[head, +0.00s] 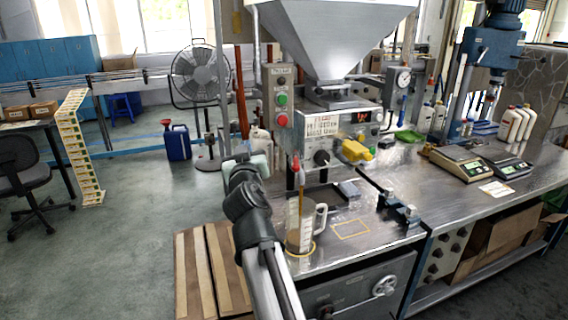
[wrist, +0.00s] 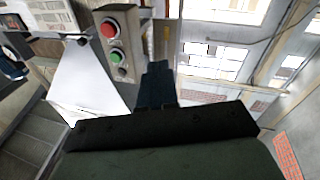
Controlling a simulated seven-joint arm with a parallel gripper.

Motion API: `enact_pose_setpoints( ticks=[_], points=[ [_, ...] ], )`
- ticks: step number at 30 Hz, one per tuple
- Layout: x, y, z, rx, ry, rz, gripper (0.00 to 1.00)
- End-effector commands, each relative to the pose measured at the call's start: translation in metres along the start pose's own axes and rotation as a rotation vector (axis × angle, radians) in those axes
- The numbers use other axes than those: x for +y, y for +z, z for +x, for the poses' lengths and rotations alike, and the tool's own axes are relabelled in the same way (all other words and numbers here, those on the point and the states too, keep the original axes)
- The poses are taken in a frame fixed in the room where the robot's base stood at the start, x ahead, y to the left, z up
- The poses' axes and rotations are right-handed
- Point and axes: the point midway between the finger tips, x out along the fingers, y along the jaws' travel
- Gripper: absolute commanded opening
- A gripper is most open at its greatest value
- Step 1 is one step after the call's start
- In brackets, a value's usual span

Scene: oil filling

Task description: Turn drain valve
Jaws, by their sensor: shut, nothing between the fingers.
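In the head view a red-tipped nozzle (head: 296,164) hangs below the filling machine. An amber streak runs down from it into a clear measuring jug (head: 306,232) on the bench. A yellow handle-like part (head: 356,151) sits on the machine front, right of the nozzle. A round handwheel (head: 384,285) is on the cabinet front below; I cannot tell which part is the drain valve. My gripper shows in the wrist view (wrist: 157,80) with its dark fingers together and empty. It points up near the button box (wrist: 116,42). In the head view my arm stands left of the jug.
The steel hopper (head: 330,40) is above the machine, and the red and green button box (head: 282,98) is at its left. A dark clamp-like fixture (head: 398,210) is on the bench right of the jug. Wooden slats (head: 200,265) lie at lower left. Open floor is at left.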

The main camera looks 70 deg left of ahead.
Motion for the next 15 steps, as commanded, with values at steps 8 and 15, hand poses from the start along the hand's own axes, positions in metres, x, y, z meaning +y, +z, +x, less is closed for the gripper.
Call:
enact_pose_setpoints(
  ticks=[8, 15],
  points=[
    [-0.034, -0.054, 0.067, -0.06, 0.031, 0.04, 0.0],
    [-0.037, -0.068, 0.114, -0.258, 0.143, 0.052, 0.0]
  ],
)
